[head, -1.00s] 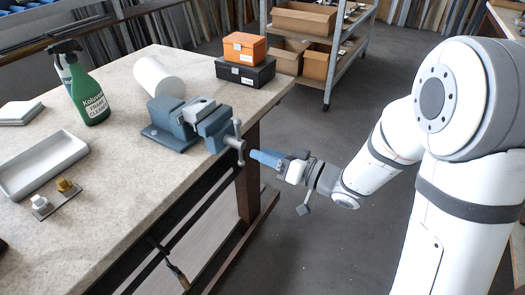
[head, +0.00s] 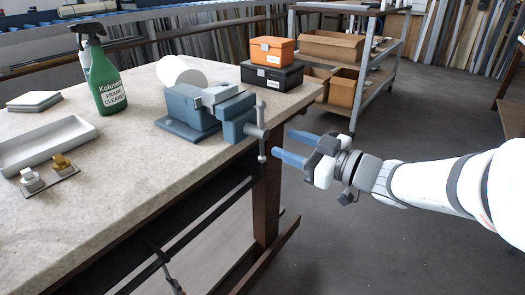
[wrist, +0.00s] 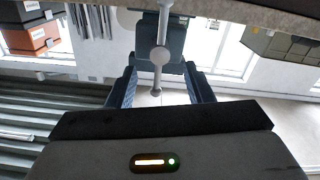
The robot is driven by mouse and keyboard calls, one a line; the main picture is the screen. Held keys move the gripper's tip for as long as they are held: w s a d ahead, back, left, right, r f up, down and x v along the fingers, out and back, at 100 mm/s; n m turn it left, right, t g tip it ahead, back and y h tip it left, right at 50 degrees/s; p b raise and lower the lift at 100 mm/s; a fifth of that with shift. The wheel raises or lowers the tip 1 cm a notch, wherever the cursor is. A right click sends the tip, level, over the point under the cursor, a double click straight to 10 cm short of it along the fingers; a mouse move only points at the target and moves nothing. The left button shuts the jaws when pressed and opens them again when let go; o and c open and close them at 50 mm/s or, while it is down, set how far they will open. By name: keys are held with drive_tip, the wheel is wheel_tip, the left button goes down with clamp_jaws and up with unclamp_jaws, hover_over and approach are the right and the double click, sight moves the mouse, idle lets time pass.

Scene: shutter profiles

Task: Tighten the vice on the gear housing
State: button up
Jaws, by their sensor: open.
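The blue-grey vice (head: 190,118) is mounted at the front edge of the workbench. Its T-handle (head: 262,132), a grey bar with knobbed ends, hangs nearly upright off the bench edge. Light grey jaw parts (head: 215,95) show on top; I cannot clearly make out a gear housing between them. My gripper (head: 283,145) is open with two blue fingers, just right of the handle and pointing at it. In the wrist view the handle (wrist: 161,57) lies between the open fingers (wrist: 160,70), with no contact visible.
A shelf cart (head: 375,85) stands behind. The floor right of the bench is clear.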

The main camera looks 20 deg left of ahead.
sight(262, 134)
drive_tip(key=b+x, duration=0.1)
drive_tip(key=x, duration=0.6)
drive_tip(key=shift+w+a+b, duration=0.1)
drive_tip(key=shift+a+b, duration=0.25)
clamp_jaws()
idle(0.3)
